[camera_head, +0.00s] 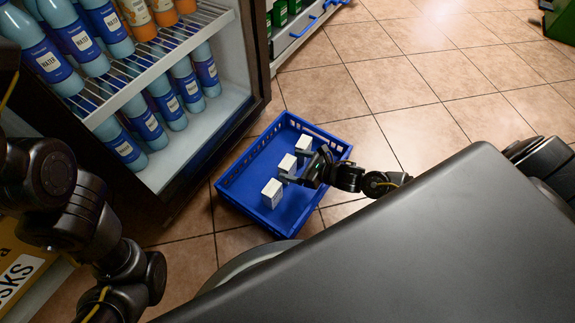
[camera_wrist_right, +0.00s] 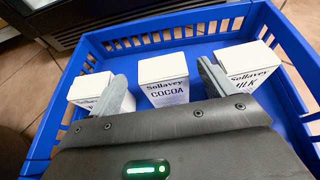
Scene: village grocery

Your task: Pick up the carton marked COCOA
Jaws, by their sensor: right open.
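The white carton marked COCOA (camera_wrist_right: 164,82) stands upright in a blue crate (camera_wrist_right: 178,30), in the middle of a row of three cartons. In the head view it is the middle carton (camera_head: 287,163). My right gripper (camera_wrist_right: 165,78) is open, with one finger to each side of the COCOA carton as the wrist view shows it. Whether the fingertips reach alongside it cannot be told. In the head view the right gripper (camera_head: 298,167) is low over the crate. My left arm shows at the left, but its gripper is not in view.
A carton marked MILK (camera_wrist_right: 248,68) stands to the right of COCOA, and another carton (camera_wrist_right: 90,90), its label partly hidden, to the left. The crate sits on floor tiles (camera_head: 400,80) beside an open-fronted fridge (camera_head: 250,60) of water bottles. Floor beyond the crate is clear.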

